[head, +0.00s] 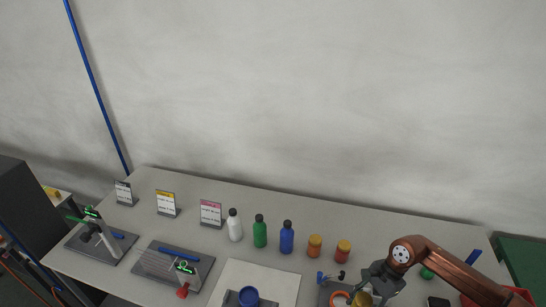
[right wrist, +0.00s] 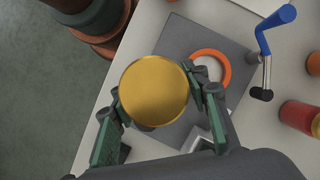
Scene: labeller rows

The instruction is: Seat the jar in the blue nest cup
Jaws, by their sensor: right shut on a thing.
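The jar, seen by its gold lid (right wrist: 154,93), is between the fingers of my right gripper (right wrist: 156,90), which is shut on it. In the head view the jar (head: 362,299) shows at the bottom edge, beneath my right gripper (head: 376,287). The lid hides the jar's body in the wrist view. The blue nest cup (head: 248,296) stands at the bottom edge of the head view, left of the jar and apart from it. My left gripper is not in view.
An orange ring (right wrist: 210,67) on a grey plate (right wrist: 178,45) lies beside the jar, with a blue-handled crank (right wrist: 275,27) nearby. Two amber jars (head: 314,246) (head: 343,251) and white, green and blue bottles (head: 287,238) stand behind. A pale mat (head: 265,274) is bare behind the cup.

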